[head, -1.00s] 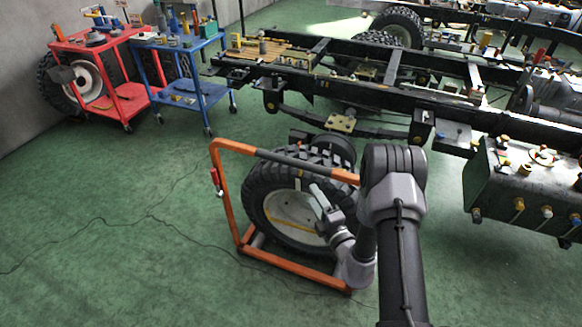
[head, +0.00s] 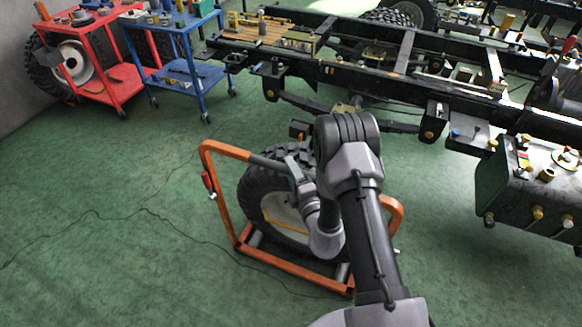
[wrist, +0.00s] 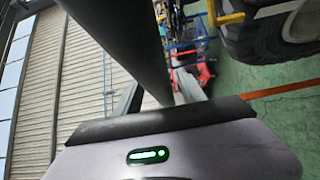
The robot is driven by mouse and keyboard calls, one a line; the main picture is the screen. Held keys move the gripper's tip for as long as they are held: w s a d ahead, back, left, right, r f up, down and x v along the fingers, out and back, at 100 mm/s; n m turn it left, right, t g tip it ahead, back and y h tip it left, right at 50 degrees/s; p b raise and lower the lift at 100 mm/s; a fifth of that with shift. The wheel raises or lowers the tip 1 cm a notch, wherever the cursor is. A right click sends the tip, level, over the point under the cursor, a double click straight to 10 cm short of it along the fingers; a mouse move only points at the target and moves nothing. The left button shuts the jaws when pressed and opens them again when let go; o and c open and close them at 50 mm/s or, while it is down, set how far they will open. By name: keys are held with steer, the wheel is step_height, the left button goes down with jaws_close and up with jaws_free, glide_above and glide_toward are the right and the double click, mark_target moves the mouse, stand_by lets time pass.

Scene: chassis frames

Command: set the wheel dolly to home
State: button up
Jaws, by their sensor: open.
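The wheel dolly (head: 223,208) is an orange tube frame standing on the green floor, with a dark grip along its top bar. It carries an upright wheel with a black tyre (head: 254,196). My gripper (head: 291,162) is at the dark part of the top bar. In the wrist view the dark bar (wrist: 122,38) runs down between my two open fingers (wrist: 157,82), apparently not clamped. My arm hides the right part of the bar and wheel in the head view. The tyre (wrist: 243,42) shows at the wrist view's upper right.
A truck chassis frame (head: 345,78) stands behind the dolly, with a dark tank (head: 530,195) at right. A blue cart (head: 185,82) and a red cart (head: 112,85) stand at the back left. A cable (head: 110,213) lies on the open floor at left.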

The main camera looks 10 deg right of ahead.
steer(key=shift+s, duration=0.1)
jaws_close()
stand_by(1.2)
